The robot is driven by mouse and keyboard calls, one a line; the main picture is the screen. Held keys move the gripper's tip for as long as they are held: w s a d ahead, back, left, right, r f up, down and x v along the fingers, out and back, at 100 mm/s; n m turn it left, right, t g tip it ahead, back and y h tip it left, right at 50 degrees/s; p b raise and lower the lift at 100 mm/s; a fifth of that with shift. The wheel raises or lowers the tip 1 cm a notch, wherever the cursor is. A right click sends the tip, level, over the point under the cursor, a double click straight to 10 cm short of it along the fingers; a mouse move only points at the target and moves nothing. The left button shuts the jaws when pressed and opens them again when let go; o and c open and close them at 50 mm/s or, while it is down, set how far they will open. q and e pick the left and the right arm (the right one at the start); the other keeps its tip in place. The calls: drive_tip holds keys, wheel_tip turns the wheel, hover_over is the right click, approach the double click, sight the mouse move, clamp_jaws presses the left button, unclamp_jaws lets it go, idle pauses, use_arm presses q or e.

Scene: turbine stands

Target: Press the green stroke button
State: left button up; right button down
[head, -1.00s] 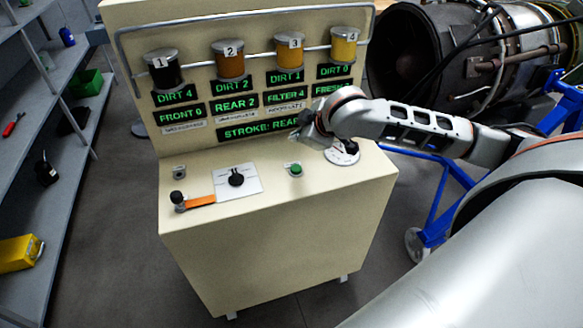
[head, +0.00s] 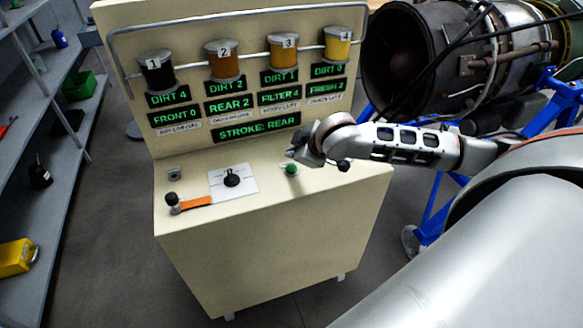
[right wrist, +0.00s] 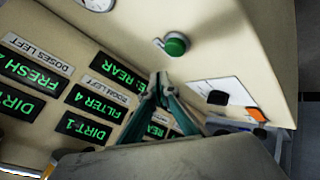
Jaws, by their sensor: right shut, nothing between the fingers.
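The green stroke button (head: 291,169) sits on the sloped top of the cream console (head: 270,230), right of the black selector knob (head: 232,178). It also shows in the right wrist view (right wrist: 176,44), upper middle, unpressed as far as I can tell. My right gripper (head: 296,152) is shut and empty, just above and behind the button in the head view, apart from it. In the right wrist view its closed fingertips (right wrist: 160,88) are below the button in the picture, with a gap. My left gripper is not in view.
Green displays, one reading "STROKE: REAR" (head: 256,128), cover the back panel. A round dial (right wrist: 97,3) is near the button. Shelves (head: 50,200) stand left, an engine (head: 440,60) right.

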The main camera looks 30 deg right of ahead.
sight(292, 169)
drive_tip(key=shift+f+b, duration=0.4)
drive_tip(key=shift+f, duration=0.95)
drive_tip(key=shift+f, duration=0.2)
idle(0.4)
drive_tip(key=shift+f+p, duration=0.2)
drive_tip(key=shift+p, duration=0.15)
drive_tip(key=shift+f, duration=0.5)
idle(0.5)
idle(0.4)
drive_tip(key=shift+r, duration=0.9)
drive_tip(key=shift+r, duration=0.15)
drive_tip(key=shift+r, duration=2.35)
